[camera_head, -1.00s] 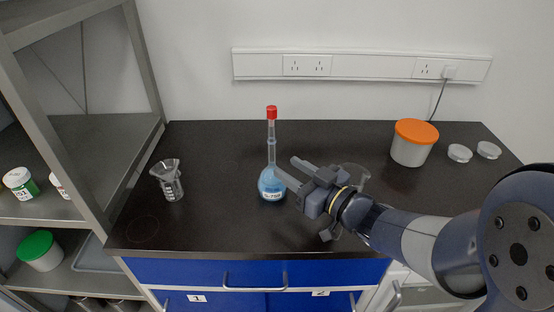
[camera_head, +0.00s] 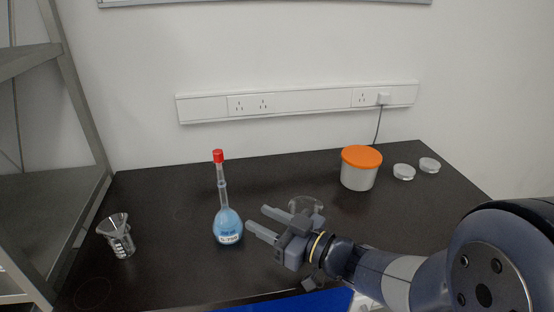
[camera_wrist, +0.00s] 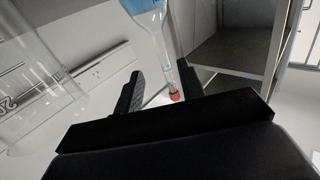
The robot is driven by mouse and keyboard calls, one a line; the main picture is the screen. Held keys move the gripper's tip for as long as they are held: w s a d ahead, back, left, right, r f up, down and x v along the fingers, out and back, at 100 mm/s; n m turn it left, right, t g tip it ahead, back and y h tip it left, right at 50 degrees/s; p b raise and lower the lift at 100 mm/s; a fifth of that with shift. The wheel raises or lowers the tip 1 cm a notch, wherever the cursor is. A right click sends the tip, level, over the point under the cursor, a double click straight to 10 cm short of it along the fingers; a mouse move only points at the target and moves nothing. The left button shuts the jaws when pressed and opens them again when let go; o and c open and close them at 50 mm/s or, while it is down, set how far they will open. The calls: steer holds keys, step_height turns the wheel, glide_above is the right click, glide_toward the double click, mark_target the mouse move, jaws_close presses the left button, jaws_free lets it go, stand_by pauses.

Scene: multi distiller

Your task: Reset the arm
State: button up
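My gripper (camera_head: 257,217) is open, with two separate grey fingers and nothing between them in the head view. Its fingertips point left, just right of a round-bottomed flask (camera_head: 228,228) with blue liquid, a long neck and a red cap. The flask stands upright on the black bench (camera_head: 180,270). In the wrist view the flask (camera_wrist: 158,30) appears upside down beyond the spread fingers (camera_wrist: 158,82); contact cannot be told there.
A clear glass vessel (camera_head: 305,207) stands behind my gripper, partly hidden. A small glass beaker (camera_head: 116,237) stands at left. An orange-lidded tub (camera_head: 360,170) and two small round dishes (camera_head: 404,172) are at back right. A metal shelf (camera_head: 80,110) borders the left.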

mark_target(226, 193)
steer(key=x, duration=1.1)
steer(key=shift+w+a, duration=0.15)
steer(key=shift+a, duration=0.1)
steer(key=shift+r, duration=1.35)
steer(key=shift+d+f, duration=0.1)
